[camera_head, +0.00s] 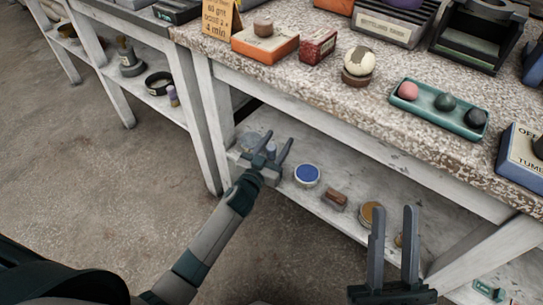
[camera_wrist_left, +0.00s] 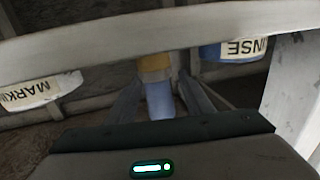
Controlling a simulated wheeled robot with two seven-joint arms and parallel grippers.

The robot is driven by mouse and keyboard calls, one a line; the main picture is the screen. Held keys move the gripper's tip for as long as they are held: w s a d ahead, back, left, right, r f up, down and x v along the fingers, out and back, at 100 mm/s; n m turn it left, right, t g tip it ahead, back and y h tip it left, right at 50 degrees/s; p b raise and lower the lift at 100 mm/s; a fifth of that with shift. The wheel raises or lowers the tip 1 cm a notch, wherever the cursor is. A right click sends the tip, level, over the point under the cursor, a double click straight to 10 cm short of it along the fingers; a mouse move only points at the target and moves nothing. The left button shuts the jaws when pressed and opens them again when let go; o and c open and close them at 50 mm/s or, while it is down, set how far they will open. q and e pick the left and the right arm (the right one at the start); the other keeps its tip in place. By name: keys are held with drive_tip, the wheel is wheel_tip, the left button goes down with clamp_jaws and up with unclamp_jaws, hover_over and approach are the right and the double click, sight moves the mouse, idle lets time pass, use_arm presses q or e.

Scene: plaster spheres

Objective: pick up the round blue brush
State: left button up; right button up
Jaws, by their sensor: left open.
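A blue cylinder with a tan end, which looks like the round blue brush (camera_wrist_left: 159,101), lies between the two fingers of my left gripper in the left wrist view. In the head view a small grey-blue piece, seemingly the same brush (camera_head: 271,149), shows between the fingers. My left gripper (camera_head: 280,138) is open at the lower shelf's front edge. I cannot tell whether a finger touches the brush; its lower part is hidden. My right gripper (camera_head: 393,210) is open and empty, in front of the shelf's right part.
On the lower shelf (camera_head: 330,212) stand a blue-topped tin (camera_head: 307,175), a brown block (camera_head: 335,200) and an ochre tin (camera_head: 372,213). The speckled tabletop (camera_head: 330,83) overhangs the shelf. A table leg (camera_head: 215,115) stands left of my left gripper. The floor in front is clear.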

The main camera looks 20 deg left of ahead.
drive_tip(key=shift+a, duration=0.1)
use_arm(q)
drive_tip(key=c, duration=1.1)
drive_tip(key=shift+c, duration=0.2)
use_arm(e)
drive_tip(key=shift+s+f, duration=0.15)
drive_tip(key=shift+f, duration=0.2)
use_arm(q)
drive_tip(key=shift+r, duration=0.15)
